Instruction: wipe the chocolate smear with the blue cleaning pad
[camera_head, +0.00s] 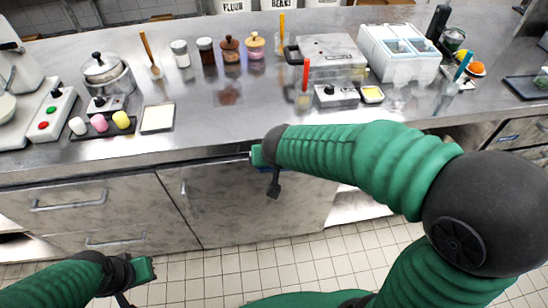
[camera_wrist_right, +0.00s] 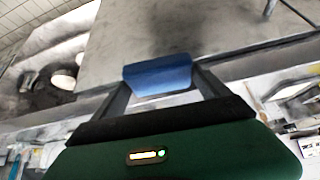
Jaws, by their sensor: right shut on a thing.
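The blue cleaning pad (camera_wrist_right: 158,78) sits between the fingertips of my right gripper (camera_wrist_right: 158,84) in the right wrist view, and the gripper is shut on it. In the head view my right gripper (camera_head: 266,170) is at the counter's front edge, in front of the cabinet doors; only a sliver of the pad shows there. A faint brownish patch (camera_head: 228,95) lies on the steel counter below the jars; I cannot tell whether it is the chocolate smear or a reflection. My left gripper (camera_head: 128,290) is low at the bottom left, its fingers partly cut off.
The steel counter (camera_head: 215,125) is clear at its front middle. A tray of coloured sweets (camera_head: 103,124) and a pale square tray (camera_head: 157,118) stand left. Several jars (camera_head: 229,48) stand behind. A red stick (camera_head: 306,75), a small grey box (camera_head: 337,95) and a white container (camera_head: 398,65) stand right.

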